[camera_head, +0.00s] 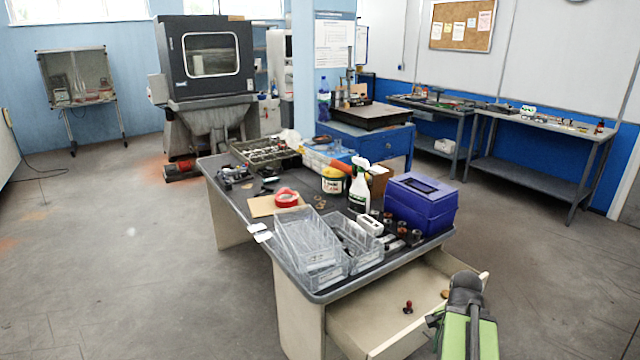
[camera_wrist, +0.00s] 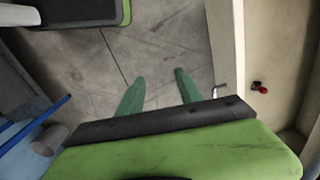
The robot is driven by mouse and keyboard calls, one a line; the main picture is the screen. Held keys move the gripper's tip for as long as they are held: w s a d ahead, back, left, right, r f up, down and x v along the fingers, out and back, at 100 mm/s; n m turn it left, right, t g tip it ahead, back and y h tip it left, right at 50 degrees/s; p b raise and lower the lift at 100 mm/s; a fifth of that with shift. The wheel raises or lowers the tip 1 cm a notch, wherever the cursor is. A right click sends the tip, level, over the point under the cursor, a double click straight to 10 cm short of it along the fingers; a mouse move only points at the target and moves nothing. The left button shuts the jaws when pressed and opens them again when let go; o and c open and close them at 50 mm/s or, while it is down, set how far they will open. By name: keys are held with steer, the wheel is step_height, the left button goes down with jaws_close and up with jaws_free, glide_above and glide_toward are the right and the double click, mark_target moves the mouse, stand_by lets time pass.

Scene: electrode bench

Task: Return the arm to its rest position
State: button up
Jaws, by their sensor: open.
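My gripper (camera_wrist: 154,88) shows in the wrist view with its two green fingers apart. Nothing is between them; the grey floor shows beyond. My green arm (camera_head: 470,330) is at the lower right of the head view, folded low beside the open drawer (camera_head: 388,343). In the wrist view the drawer's pale front panel (camera_wrist: 225,45) stands right of the fingers, apart from them. A small red and black object (camera_head: 408,308) lies in the drawer; it also shows in the wrist view (camera_wrist: 260,87).
The dark bench (camera_head: 228,190) carries clear plastic bins (camera_head: 308,243), a blue box (camera_head: 420,204), a spray bottle (camera_head: 360,186) and red tape (camera_head: 286,197). The open drawer juts out near my arm. The floor (camera_head: 120,270) at left is clear.

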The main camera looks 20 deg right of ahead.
steer(key=w+a+f+n+b, duration=0.2)
steer(key=w+a+n, duration=0.2)
steer(key=a, duration=0.7)
steer(key=w+a+f+n+b, duration=0.25)
steer(key=w+a+n, duration=0.2)
steer(key=a, duration=0.65)
steer(key=w+a+f+n+b, duration=0.25)
steer(key=a+n, duration=0.25)
steer(key=a, duration=0.6)
step_height(320, 180, up, 16)
steer(key=n+p, duration=0.2)
steer(key=p, duration=1.5)
steer(key=shift+w+d, duration=0.15)
steer(key=shift+w, duration=0.1)
